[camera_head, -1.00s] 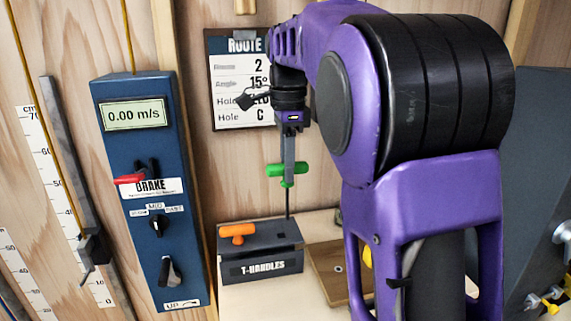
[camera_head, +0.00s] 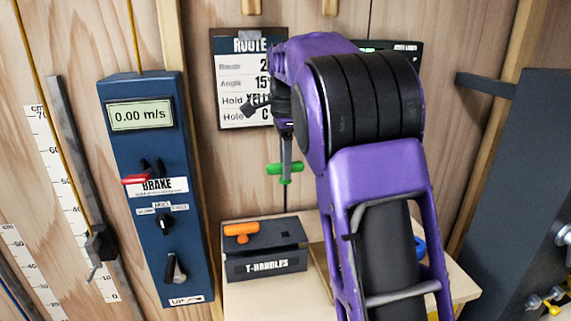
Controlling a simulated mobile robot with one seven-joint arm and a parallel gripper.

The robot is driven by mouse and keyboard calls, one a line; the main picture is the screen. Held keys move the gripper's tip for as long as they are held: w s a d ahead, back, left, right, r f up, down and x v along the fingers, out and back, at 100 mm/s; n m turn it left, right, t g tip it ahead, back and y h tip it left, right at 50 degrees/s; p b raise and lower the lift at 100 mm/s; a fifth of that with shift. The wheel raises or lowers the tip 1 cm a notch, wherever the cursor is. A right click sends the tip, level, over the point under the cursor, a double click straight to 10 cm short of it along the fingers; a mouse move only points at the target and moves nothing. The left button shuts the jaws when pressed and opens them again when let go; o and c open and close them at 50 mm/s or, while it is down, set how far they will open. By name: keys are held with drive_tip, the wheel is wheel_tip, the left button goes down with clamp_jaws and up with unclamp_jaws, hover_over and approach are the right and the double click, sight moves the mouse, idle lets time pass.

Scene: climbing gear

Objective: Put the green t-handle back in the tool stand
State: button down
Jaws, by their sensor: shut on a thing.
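My gripper (camera_head: 286,158) is shut on the green t-handle (camera_head: 291,169). The handle's green bar is level and its thin dark shaft points straight down. The t-handle is above and a little right of the tool stand's middle, near its right side. The tool stand (camera_head: 265,266) is a dark box labelled T-HANDLES on a pale wooden shelf. An orange t-handle (camera_head: 241,230) sits in its left part. I cannot tell whether the green handle's shaft tip is above, behind or in the stand.
A blue control box (camera_head: 157,190) with a BRAKE label and a 0.00 m/s display stands at left. A ROUTE board (camera_head: 240,90) hangs behind my arm. The pale shelf (camera_head: 455,285) shows right of my arm, which hides much of it. A dark panel (camera_head: 515,190) stands at far right.

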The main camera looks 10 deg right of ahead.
sight(285, 198)
wheel_tip(285, 198, down, 4)
drive_tip(key=shift+r+p, duration=0.1)
drive_tip(key=shift+p, duration=0.35)
drive_tip(key=shift+f+b, duration=0.35)
drive_tip(key=shift+f, duration=2.25)
drive_tip(key=shift+f+b, duration=2)
drive_tip(key=shift+f, duration=1.3)
drive_tip(key=c, duration=0.6)
unclamp_jaws()
drive_tip(key=shift+r, duration=0.1)
